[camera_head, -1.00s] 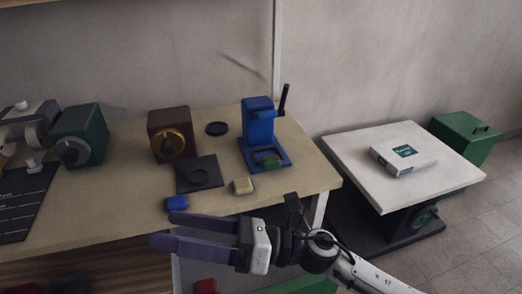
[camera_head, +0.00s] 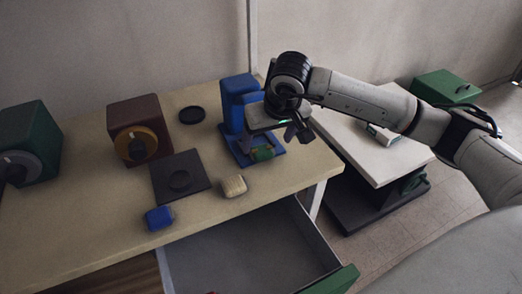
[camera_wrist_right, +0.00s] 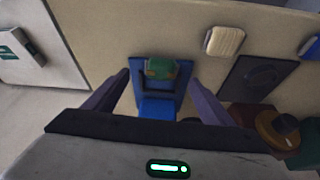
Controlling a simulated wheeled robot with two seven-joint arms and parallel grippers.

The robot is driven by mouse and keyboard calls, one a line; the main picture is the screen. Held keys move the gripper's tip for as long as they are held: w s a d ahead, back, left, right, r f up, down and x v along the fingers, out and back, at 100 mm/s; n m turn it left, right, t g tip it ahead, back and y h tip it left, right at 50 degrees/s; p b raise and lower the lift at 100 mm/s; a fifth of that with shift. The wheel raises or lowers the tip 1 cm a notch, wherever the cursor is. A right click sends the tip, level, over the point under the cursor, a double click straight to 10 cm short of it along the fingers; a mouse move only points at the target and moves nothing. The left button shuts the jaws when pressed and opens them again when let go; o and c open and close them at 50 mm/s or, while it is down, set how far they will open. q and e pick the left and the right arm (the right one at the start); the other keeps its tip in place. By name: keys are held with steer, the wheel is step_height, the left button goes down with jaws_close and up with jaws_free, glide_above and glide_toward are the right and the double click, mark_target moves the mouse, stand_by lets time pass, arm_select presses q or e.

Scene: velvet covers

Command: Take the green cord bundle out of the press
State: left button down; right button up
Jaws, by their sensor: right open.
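The blue press (camera_head: 233,113) stands near the right end of the wooden table. The green cord bundle (camera_head: 262,153) lies on the press's blue base, at the front. In the right wrist view the green cord bundle (camera_wrist_right: 160,68) shows between the fingertips, with the blue press (camera_wrist_right: 157,108) below it in the picture. My right gripper (camera_head: 297,132) is above the press base, pointing down, open and empty, with a finger on each side of the bundle in the picture. The fingers look apart from the bundle; the exact height gap is unclear. The left gripper is not in view.
An open grey drawer (camera_head: 240,255) juts out below the table front. A cream block (camera_head: 233,186), a blue block (camera_head: 159,218) and a dark square plate (camera_head: 181,180) lie left of the press. A white-topped stand (camera_head: 365,150) is to the right.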

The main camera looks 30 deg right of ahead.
mark_target(263, 150)
steer(key=shift+p+x, duration=0.5)
steer(key=shift+x, duration=2.6)
steer(key=shift+w+a+r, duration=0.1)
steer(key=shift+w+r, duration=0.05)
steer(key=c, duration=1.2)
